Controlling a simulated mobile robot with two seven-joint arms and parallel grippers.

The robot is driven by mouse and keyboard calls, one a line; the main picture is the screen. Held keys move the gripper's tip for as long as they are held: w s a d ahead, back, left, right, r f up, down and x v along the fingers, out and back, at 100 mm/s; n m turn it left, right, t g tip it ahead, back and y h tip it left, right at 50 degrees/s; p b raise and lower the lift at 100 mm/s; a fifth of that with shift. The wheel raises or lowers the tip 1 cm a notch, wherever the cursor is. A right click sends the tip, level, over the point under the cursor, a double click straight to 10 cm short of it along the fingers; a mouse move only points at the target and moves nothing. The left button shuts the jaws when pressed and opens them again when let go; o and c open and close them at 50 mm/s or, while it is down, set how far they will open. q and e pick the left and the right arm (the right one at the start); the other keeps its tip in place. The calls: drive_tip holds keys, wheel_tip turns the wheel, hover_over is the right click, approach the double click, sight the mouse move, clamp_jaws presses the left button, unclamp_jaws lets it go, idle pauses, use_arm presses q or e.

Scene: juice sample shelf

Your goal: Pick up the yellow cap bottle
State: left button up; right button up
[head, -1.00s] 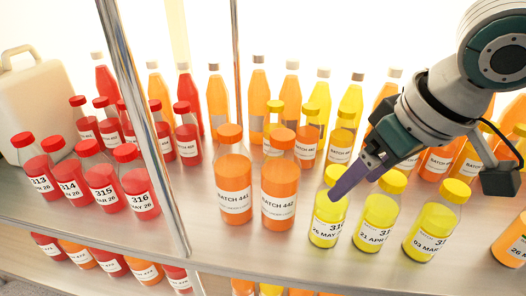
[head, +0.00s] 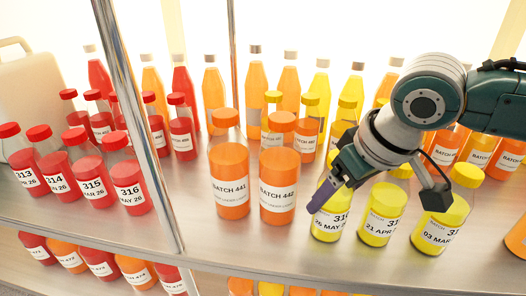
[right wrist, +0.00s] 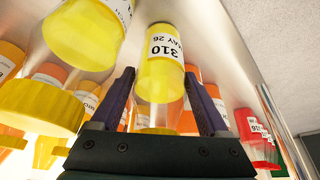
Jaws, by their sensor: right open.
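The yellow cap bottle (head: 330,224) holds yellow juice and has a white label dated May 26. It stands upright at the shelf's front, left end of a row of yellow bottles. My right gripper (head: 322,198) is at this bottle, and its purple finger and wrist hide the cap and upper part. In the right wrist view the bottle, labelled 310 (right wrist: 162,75), appears upside down between the two spread purple fingers (right wrist: 160,74). The gripper is open; I cannot tell whether either finger touches the bottle. My left gripper is not in view.
Two more yellow bottles (head: 381,222) (head: 440,228) stand close on the right. Orange batch bottles (head: 230,185) (head: 278,190) stand on the left. Tall bottles (head: 257,90) line the back. A metal post (head: 140,130) rises at the left. Bare shelf (head: 225,250) shows in front.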

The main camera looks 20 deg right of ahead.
clamp_jaws()
idle(0.5)
wheel_tip(320, 180, up, 8)
drive_tip(key=p, duration=0.3)
drive_tip(key=shift+s+a+f+p, duration=0.1)
drive_tip(key=shift+a+f+p, duration=0.1)
drive_tip(key=shift+p, duration=0.2)
drive_tip(key=s+a+r+p, duration=0.1)
drive_tip(key=s+a+p, duration=0.3)
drive_tip(key=s, duration=0.4)
drive_tip(key=s+a+r+p, duration=0.2)
drive_tip(key=s+a+p, duration=0.3)
drive_tip(key=s, duration=0.3)
drive_tip(key=shift+s+a+r, duration=0.25)
drive_tip(key=shift+s+a, duration=0.15)
drive_tip(key=shift+a, duration=0.15)
